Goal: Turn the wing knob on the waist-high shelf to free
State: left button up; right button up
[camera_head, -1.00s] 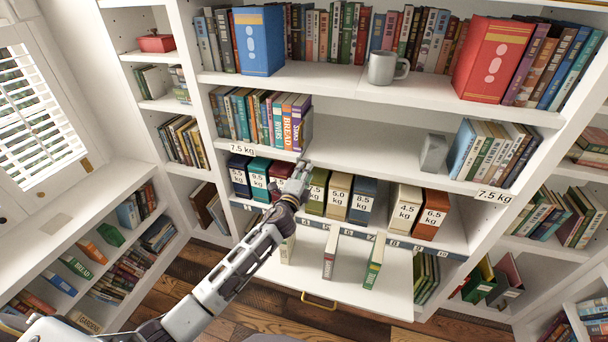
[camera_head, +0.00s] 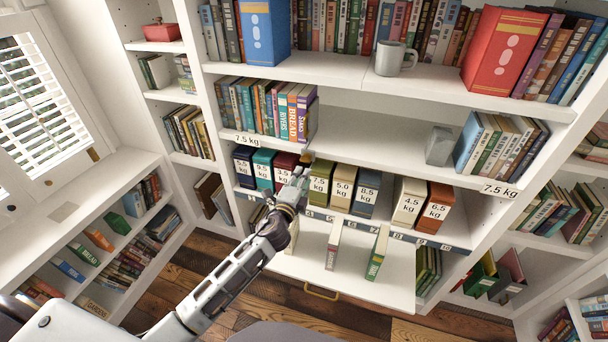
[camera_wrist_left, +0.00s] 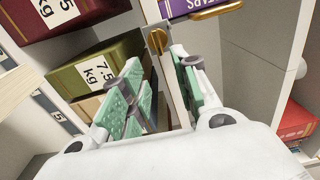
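The brass wing knob (camera_wrist_left: 157,41) sits on a small grey plate at the shelf's edge in the left wrist view. Its wing looks roughly upright there. My left gripper (camera_wrist_left: 160,92) has its green-padded fingers apart, with nothing seen between them. The knob shows just beyond the gap between the fingertips, and contact cannot be told. In the head view my left gripper (camera_head: 298,176) is at the waist-high shelf, in front of the weight-labelled boxes, and mostly hides the knob. My right gripper is not in view.
A brass handle (camera_wrist_left: 216,9) is close to the right of the knob. Labelled boxes, such as the olive 7.5 kg box (camera_wrist_left: 98,72), stand left of the fingers. A pulled-out white board (camera_head: 345,277) with upright books lies below. A grey mug (camera_head: 394,59) stands higher up.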

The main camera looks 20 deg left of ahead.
pick_arm(q)
jog(key=shift+s+a, duration=0.1)
jog(key=shift+s, duration=2.2)
